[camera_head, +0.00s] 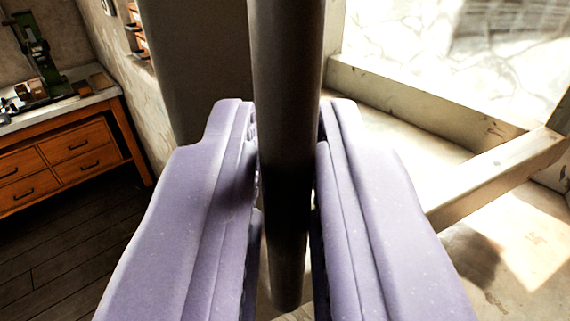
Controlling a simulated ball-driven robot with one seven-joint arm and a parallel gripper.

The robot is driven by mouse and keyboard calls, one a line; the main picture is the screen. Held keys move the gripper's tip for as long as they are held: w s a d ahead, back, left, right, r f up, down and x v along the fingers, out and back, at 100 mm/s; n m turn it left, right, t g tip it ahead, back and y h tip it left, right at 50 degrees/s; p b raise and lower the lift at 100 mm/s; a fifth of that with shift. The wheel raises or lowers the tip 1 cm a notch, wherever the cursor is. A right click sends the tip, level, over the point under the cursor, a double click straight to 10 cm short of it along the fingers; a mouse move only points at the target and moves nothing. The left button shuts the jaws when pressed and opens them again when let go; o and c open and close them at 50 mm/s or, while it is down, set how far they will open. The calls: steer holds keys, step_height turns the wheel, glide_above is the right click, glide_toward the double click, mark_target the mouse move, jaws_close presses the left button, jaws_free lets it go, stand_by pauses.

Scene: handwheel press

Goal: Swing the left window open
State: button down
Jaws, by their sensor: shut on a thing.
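My gripper (286,165) has two pale purple fingers, one on each side of a dark upright round bar (288,70). The gripper is shut on this bar, which looks like a handle. The bar's lower end shows below, between the fingers; its top runs out of the picture. A window frame (425,105) of weathered pale wood stands to the right, with a bright pane (465,50) in it. I cannot tell whether the bar is fixed to this frame. A dark flat panel (200,65) stands behind the bar on its left.
A wooden drawer bench (75,150) stands at the left, with a green press (38,50) on its top. Dark floorboards (60,250) are clear at the lower left. A pale beam (500,175) and a sunlit sill (530,235) lie to the right.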

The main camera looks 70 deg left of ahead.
steer(key=shift+d, duration=0.1)
steer(key=c, duration=1.3)
jaws_free()
steer(key=shift+w, duration=0.1)
steer(key=v, duration=0.8)
